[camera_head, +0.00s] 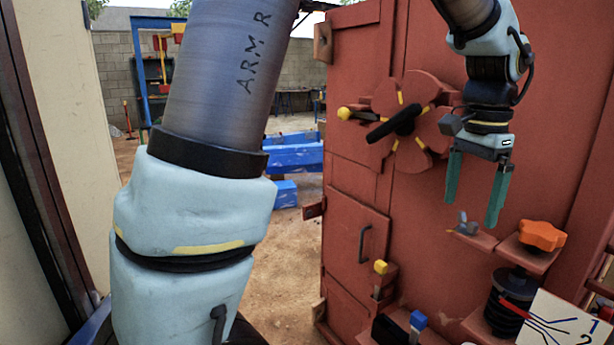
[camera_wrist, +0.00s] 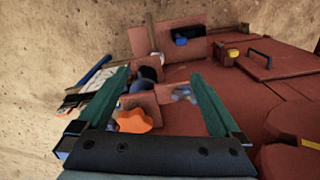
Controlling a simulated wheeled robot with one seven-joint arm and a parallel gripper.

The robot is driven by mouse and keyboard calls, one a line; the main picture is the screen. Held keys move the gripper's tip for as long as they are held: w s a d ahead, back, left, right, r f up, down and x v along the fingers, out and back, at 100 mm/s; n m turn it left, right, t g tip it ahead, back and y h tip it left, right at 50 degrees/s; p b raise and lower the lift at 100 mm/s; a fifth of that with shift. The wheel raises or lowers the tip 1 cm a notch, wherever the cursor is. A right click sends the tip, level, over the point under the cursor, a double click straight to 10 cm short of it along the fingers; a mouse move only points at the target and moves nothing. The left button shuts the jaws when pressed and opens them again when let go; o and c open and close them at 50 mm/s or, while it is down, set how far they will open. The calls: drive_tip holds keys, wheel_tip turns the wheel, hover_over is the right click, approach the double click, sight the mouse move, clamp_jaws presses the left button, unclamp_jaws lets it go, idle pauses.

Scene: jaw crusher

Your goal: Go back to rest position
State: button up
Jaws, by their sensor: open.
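My gripper (camera_head: 471,219) hangs from the upper right in the head view with its two green fingers pointing down. The fingers are spread apart with nothing between them. It is in front of the red crusher panel (camera_head: 350,215), right of the red handwheel (camera_head: 408,118) and above a small shelf. In the wrist view my gripper (camera_wrist: 162,95) shows both green fingers wide apart. Beyond them are an orange knob (camera_wrist: 134,121) and a small grey wing-shaped part (camera_wrist: 183,94). The orange knob also shows in the head view (camera_head: 542,235), to the right and below my gripper.
A blue-tipped lever (camera_head: 417,320) and a yellow-tipped lever (camera_head: 380,267) stick out low on the panel. A white numbered board (camera_head: 565,325) is at lower right. A pale wall (camera_head: 65,120) stands at left. Open sandy ground and blue beams (camera_head: 293,155) lie behind.

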drive_tip(key=w+a+f+n, duration=0.3)
drive_tip(key=a+f+n, duration=0.1)
drive_tip(key=a, duration=0.6)
drive_tip(key=w+a+f+n, duration=0.3)
drive_tip(key=w+a+f, duration=0.1)
drive_tip(key=a, duration=0.6)
drive_tip(key=s+a+f+n, duration=0.2)
drive_tip(key=a+n, duration=0.1)
drive_tip(key=a, duration=0.4)
drive_tip(key=s+a+f+n+t, duration=0.1)
drive_tip(key=s+a+f+n, duration=0.1)
drive_tip(key=a, duration=0.5)
drive_tip(key=shift+a+f+n, duration=0.25)
drive_tip(key=shift+n, duration=0.55)
